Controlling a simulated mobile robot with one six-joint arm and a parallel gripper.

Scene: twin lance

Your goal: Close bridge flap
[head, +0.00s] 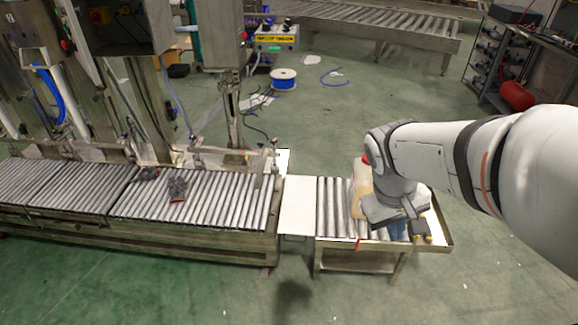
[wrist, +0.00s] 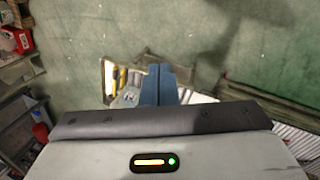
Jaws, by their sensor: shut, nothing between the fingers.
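The bridge flap appears as a pale flat plate (head: 298,207) between the long roller conveyor (head: 215,205) and the short roller table (head: 335,208). It looks level and spans the gap between them. My gripper (head: 398,229) is over the right end of the short table, to the right of the flap and apart from it. In the wrist view its blue fingers (wrist: 158,84) are together and hold nothing. I cannot make out the flap surely in the wrist view.
A tan rounded object (head: 362,188) stands on the short table, partly behind my arm. Dark gloves (head: 177,188) lie on the long conveyor. A blue cable spool (head: 284,79) stands on the floor behind. A shelf rack (head: 500,60) is at the right. Green floor in front is clear.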

